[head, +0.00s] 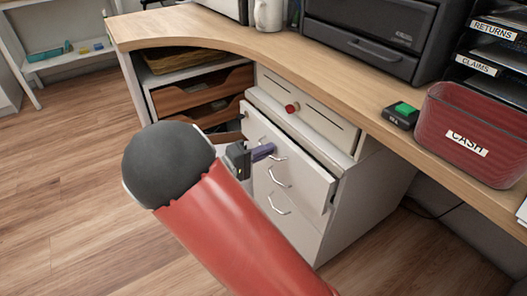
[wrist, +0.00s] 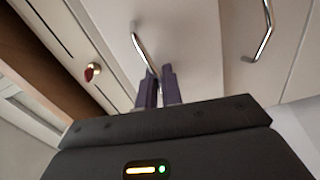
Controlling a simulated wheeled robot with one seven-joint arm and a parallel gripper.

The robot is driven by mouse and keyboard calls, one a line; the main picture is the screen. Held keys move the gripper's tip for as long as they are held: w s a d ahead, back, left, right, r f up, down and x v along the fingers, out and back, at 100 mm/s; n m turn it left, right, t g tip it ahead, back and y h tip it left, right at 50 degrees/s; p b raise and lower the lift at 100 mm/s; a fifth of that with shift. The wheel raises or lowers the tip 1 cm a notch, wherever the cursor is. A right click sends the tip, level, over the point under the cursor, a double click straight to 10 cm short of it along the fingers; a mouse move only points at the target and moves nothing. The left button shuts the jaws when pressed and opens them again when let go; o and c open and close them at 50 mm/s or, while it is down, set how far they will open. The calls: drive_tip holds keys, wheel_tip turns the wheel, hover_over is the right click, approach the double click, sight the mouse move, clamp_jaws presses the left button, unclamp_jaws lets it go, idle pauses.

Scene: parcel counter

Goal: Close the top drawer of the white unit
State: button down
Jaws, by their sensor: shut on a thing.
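The white unit (head: 375,200) stands under the wooden counter. Its top drawer (head: 305,172) juts out a little from the unit, with its side edge showing. My gripper (head: 263,152) is at the drawer's front, its purple fingers at the top handle. In the wrist view, my gripper (wrist: 160,88) is shut on the lower end of the silver bar handle (wrist: 141,46) of the top drawer (wrist: 190,50). My arm hides the left part of the drawer fronts in the head view. A second handle (wrist: 263,35) shows to the right in the wrist view.
A cream drawer with a red knob (head: 292,108) sits above the top drawer. Wooden drawers (head: 205,92) are to the left. The counter (head: 235,38) holds a red CASH bin (head: 470,135) and a dark oven-like box (head: 375,35). Floor at left is clear.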

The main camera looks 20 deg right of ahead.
sight(277, 146)
drive_tip(key=shift+b+x, duration=0.3)
drive_tip(key=shift+x, duration=1.65)
drive_tip(key=c, duration=1.7)
unclamp_jaws()
drive_tip(key=shift+d, duration=0.1)
drive_tip(key=v, duration=0.8)
drive_tip(key=shift+w, duration=0.1)
drive_tip(key=shift+r, duration=0.1)
